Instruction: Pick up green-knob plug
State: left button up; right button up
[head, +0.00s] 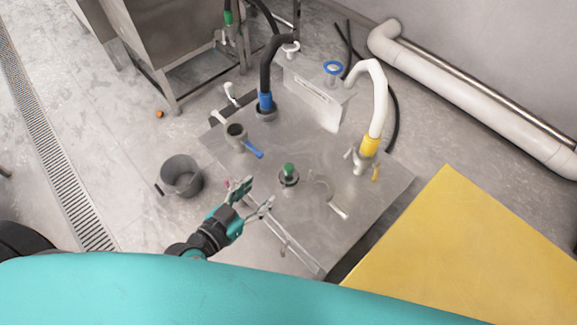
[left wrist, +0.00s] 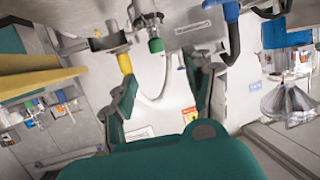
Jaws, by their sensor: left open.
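The green-knob plug (head: 289,172) sits upright in a round fitting on the metal plate (head: 320,245), near its middle. Its green knob also shows in the left wrist view (left wrist: 156,45), at the top between the two fingers. My left gripper (head: 260,194) is open and empty. It is just left of and below the plug in the head view, with its fingers pointing toward it and a small gap between. My right gripper is not in view.
A blue-handled valve (head: 240,136) stands left of the plug, and a black hose with a blue collar (head: 265,101) rises behind. A white hose with a yellow collar (head: 370,145) stands right. A grey bucket (head: 181,177) is on the floor left. A yellow surface (head: 465,260) lies right.

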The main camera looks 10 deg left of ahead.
aim_at(286, 170)
pick_arm(q)
jog(key=x, duration=0.8)
jog(key=p+x, duration=0.1)
jog(key=x, duration=0.3)
jog(key=shift+d, duration=0.4)
jog(key=shift+w+d+f, duration=0.15)
jog(key=shift+w+f, duration=0.05)
jog(key=shift+w, duration=0.15)
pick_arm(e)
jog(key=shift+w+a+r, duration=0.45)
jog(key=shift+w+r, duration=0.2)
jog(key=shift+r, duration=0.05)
pick_arm(q)
jog(key=shift+s, duration=0.1)
grip_shut()
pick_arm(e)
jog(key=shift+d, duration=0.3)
